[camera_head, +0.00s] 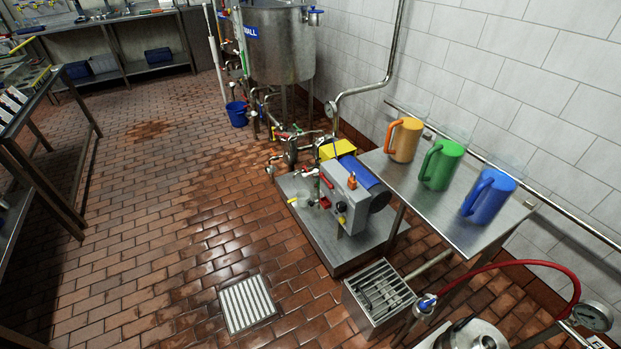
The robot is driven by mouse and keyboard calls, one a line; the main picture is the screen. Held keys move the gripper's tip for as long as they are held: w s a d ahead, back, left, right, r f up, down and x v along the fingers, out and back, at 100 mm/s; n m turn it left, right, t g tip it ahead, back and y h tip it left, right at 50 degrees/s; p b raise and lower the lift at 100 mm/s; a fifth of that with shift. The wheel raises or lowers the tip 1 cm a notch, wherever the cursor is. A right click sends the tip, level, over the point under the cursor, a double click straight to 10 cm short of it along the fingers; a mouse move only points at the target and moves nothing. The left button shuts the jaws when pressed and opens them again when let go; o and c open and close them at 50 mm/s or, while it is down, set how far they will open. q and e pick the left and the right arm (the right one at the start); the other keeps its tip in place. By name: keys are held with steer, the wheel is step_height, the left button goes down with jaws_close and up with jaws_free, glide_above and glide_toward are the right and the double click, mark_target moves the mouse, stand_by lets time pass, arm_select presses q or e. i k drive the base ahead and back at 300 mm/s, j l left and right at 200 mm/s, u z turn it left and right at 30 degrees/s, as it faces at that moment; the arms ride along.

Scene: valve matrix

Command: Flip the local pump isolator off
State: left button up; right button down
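The pump unit stands on a low grey metal plinth (349,255) on the floor, right of the picture's middle. It has a blue motor cover (359,173) and a grey control box (345,199) on its front. A small orange-red part (352,181) sits at the top of the grey box; it may be the isolator, but its position is too small to read. Small dark and yellow parts show lower on the box. Neither of my grippers is in view.
A shelf (480,234) with orange (404,139), green (441,164) and blue (487,195) jugs stands right of the pump. A steel tank (278,45) with pipes and valves stands behind. A floor drain (246,304) lies in front. The tiled floor at left is clear.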

mark_target(331, 186)
steer(key=i+j+u, duration=0.35)
steer(key=i+j, duration=0.9)
steer(key=j, duration=0.1)
